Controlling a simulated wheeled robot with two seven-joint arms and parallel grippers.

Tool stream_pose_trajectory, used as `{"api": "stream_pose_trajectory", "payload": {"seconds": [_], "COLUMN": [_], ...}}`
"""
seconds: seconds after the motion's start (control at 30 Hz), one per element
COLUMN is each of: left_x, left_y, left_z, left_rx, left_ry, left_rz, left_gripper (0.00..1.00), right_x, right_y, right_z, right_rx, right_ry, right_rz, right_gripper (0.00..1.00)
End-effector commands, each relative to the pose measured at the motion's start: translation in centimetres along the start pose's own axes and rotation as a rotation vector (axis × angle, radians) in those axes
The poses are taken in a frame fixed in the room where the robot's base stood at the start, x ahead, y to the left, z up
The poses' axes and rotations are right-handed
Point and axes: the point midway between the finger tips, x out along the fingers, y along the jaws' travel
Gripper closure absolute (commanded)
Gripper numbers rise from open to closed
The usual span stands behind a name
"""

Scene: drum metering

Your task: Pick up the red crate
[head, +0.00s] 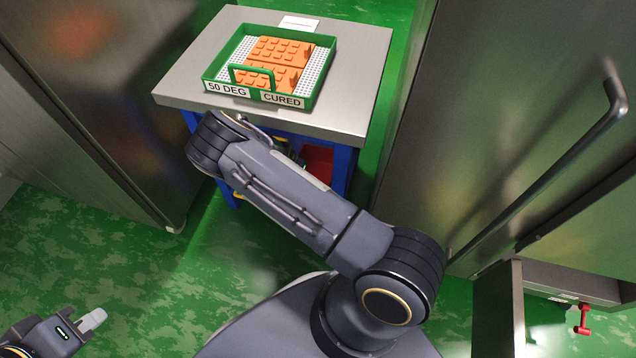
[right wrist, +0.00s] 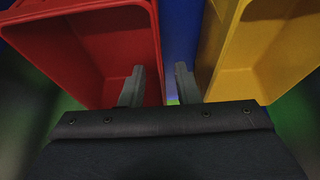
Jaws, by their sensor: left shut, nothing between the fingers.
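The red crate (right wrist: 100,50) is an open bin on the left of the right wrist view. A red patch of it (head: 318,158) shows under the table in the head view, mostly hidden by my right arm. My right gripper (right wrist: 160,85) is open at the crate's right wall. One finger overlaps the crate's inside and the other is over the blue gap to its right. I cannot tell whether they touch the wall. In the head view the right gripper is hidden. My left gripper (head: 92,320) is shut and empty over the floor at bottom left, far from the crate.
A yellow crate (right wrist: 265,50) stands close to the right of the red one. The table (head: 350,110) has blue legs and carries a green tray (head: 318,80) of orange blocks. Steel cabinets stand left and right. Green floor is free at lower left.

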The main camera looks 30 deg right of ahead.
Motion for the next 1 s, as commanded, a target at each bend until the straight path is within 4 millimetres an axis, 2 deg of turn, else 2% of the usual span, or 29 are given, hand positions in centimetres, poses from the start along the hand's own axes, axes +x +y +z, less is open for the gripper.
{"api": "stream_pose_trajectory", "payload": {"seconds": [0.3,0.4,0.7,0.93,1.0], "left_x": [2.4,2.7,2.7,2.7,2.7], "left_y": [-1.1,-1.2,-1.2,-1.2,-1.2], "left_z": [1.2,1.4,1.3,1.4,1.4], "left_rx": [0.0,0.0,0.0,0.0,0.0], "left_ry": [0.0,0.0,0.0,0.0,0.0], "left_rz": [0.0,0.0,0.0,0.0,0.0], "left_gripper": [1.0,1.0,1.0,1.0,1.0], "right_x": [4.8,5.8,6.1,6.1,6.1], "right_y": [0.1,0.1,0.0,0.0,0.0], "right_z": [0.1,0.1,0.0,0.0,0.0], "right_rx": [-0.001,-0.002,-0.002,-0.001,-0.001], "right_ry": [-0.003,-0.005,-0.005,-0.006,-0.006], "right_rz": [0.002,0.0,-0.001,-0.001,-0.001], "right_gripper": [0.71,0.71,0.71,1.0,1.0]}}
